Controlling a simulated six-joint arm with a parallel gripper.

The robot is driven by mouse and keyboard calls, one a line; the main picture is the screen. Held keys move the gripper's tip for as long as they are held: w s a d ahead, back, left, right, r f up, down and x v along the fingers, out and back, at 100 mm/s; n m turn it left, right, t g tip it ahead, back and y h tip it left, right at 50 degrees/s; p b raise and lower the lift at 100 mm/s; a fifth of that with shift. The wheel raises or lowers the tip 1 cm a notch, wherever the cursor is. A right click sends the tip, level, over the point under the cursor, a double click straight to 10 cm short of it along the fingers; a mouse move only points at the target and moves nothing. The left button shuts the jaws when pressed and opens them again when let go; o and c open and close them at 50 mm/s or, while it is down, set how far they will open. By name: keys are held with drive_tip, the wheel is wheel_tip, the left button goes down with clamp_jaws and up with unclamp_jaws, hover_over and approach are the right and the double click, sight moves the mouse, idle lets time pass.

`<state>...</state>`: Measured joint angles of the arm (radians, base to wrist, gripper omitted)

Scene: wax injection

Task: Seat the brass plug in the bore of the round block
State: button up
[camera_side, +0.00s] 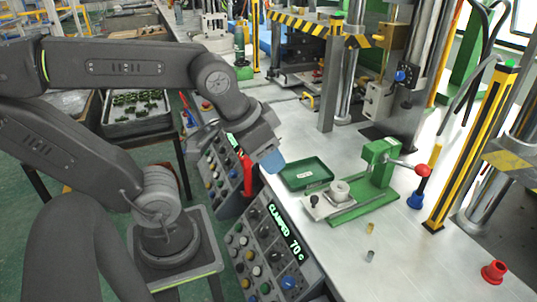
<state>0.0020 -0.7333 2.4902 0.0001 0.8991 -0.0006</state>
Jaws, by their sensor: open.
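The round block (339,191) is a small silvery cylinder in the green-based fixture (350,212), in the middle of the bench; its bore is too small to make out. A small brass-coloured piece (371,228), which looks like the brass plug, stands on the bare bench in front of the fixture, apart from the block. My gripper (270,160) is open and hangs at the bench's left edge, left of the green tray and well away from plug and block. Its fingers are seen at an angle and nothing shows between them.
A second small greyish cylinder (370,256) stands nearer the front. A green tray (306,173) lies left of the fixture. The green toggle clamp (380,165) has a red-knobbed handle (422,171). A panel (272,250) reads "CLAMPED 70". A red part (494,271) sits front right; bench between is clear.

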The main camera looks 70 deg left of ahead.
drive_tip(key=shift+s, duration=0.2)
drive_tip(key=shift+w, duration=0.1)
drive_tip(key=n+g+y, duration=0.1)
drive_tip(key=n+g, duration=0.4)
drive_tip(key=n, duration=1.1)
hover_over(372, 224)
drive_tip(key=d, duration=0.1)
drive_tip(key=f, duration=1.9)
drive_tip(key=shift+w+f, duration=0.15)
drive_tip(key=shift+w, duration=0.05)
drive_tip(key=shift+s+a+f, duration=0.1)
drive_tip(key=shift+a+f, duration=0.05)
drive_tip(key=shift+f, duration=0.7)
drive_tip(key=shift+s+a+f, duration=0.1)
drive_tip(key=shift+a+f, duration=0.05)
drive_tip(key=shift+f, duration=0.75)
drive_tip(key=shift+s+a+f, duration=0.1)
drive_tip(key=shift+a+f, duration=0.05)
drive_tip(key=shift+f, duration=0.7)
